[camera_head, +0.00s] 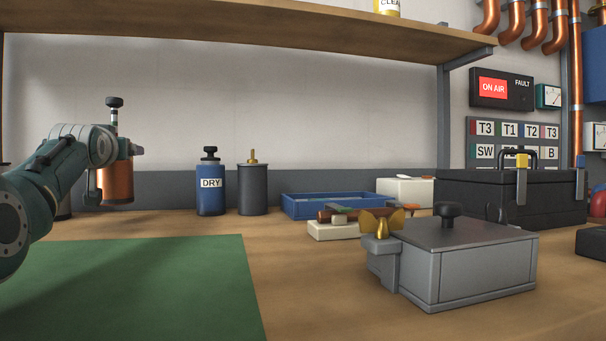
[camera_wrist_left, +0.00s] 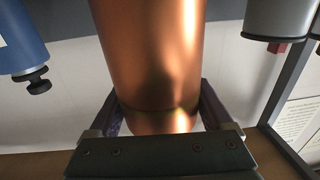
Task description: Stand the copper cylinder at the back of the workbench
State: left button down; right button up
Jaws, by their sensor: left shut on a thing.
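The copper cylinder (camera_head: 116,184) is upright at the back left of the workbench (camera_head: 320,255), with a black knob on a thin stem above it. My left gripper (camera_head: 128,150) is shut on it, and my arm partly hides it. I cannot tell whether its base touches the bench. In the left wrist view the copper cylinder (camera_wrist_left: 150,55) fills the middle, between the two fingers of my left gripper (camera_wrist_left: 160,112). My right gripper is not in view.
A blue DRY canister (camera_head: 211,188) and a dark grey canister (camera_head: 252,190) stand right of the cylinder. A blue tray (camera_head: 325,207), a grey lidded box (camera_head: 465,265) and a black case (camera_head: 510,198) are further right. A shelf (camera_head: 240,28) hangs above. The green mat (camera_head: 150,285) is clear.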

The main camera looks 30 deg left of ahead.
aim_at(119, 168)
pick_arm(q)
notch_tip(119, 168, down, 4)
jog(key=shift+r+b, duration=0.1)
jog(key=shift+b, duration=0.4)
grip_release()
jog(key=shift+f, duration=0.2)
jog(key=shift+r, duration=0.25)
